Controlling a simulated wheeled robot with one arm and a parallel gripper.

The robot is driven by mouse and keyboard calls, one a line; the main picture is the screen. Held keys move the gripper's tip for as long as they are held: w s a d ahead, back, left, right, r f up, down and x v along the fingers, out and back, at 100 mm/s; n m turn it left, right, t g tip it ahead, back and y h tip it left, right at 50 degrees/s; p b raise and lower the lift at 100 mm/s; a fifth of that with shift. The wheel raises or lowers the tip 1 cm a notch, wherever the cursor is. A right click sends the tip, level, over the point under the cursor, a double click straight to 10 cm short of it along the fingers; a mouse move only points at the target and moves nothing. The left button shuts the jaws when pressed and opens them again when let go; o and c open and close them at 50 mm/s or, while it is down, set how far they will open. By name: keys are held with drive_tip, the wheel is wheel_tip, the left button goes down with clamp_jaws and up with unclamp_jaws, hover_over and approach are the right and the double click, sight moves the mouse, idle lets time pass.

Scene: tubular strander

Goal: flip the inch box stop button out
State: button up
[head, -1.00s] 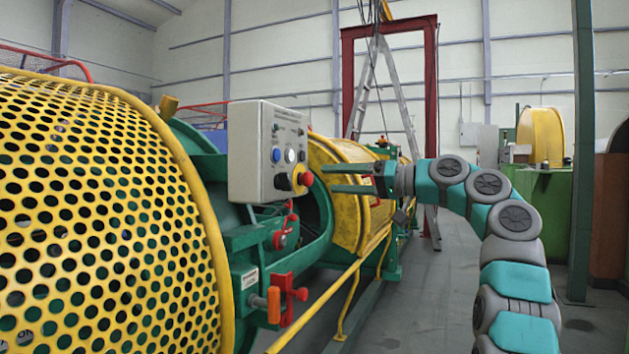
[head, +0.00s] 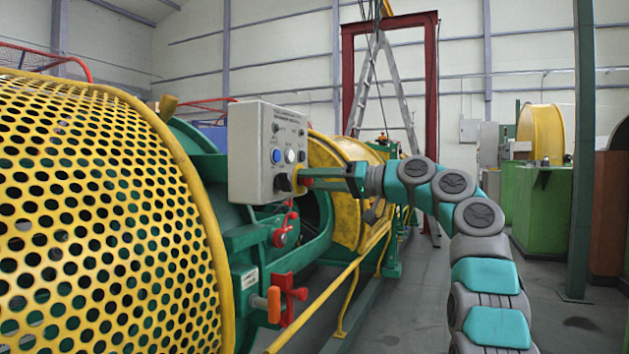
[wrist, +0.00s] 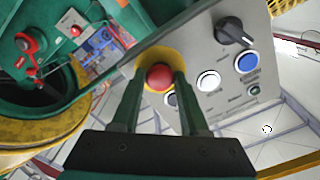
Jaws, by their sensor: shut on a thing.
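The inch box (head: 262,125) is a grey control box above the green machine frame in the head view. Its stop button (wrist: 159,77) is a red mushroom head on a yellow ring in the wrist view. My gripper (wrist: 156,82) has its two fingers on either side of the red head, shut on it. In the head view my gripper (head: 312,180) reaches the box from the right and mostly hides the button. In the wrist view a black selector knob (wrist: 234,29), a blue button (wrist: 246,62) and a white button (wrist: 208,80) sit beside it.
A yellow perforated guard (head: 95,215) fills the left. A yellow rail (head: 318,303) runs below my arm. Open floor (head: 420,310) lies to the right of the rail.

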clamp_jaws()
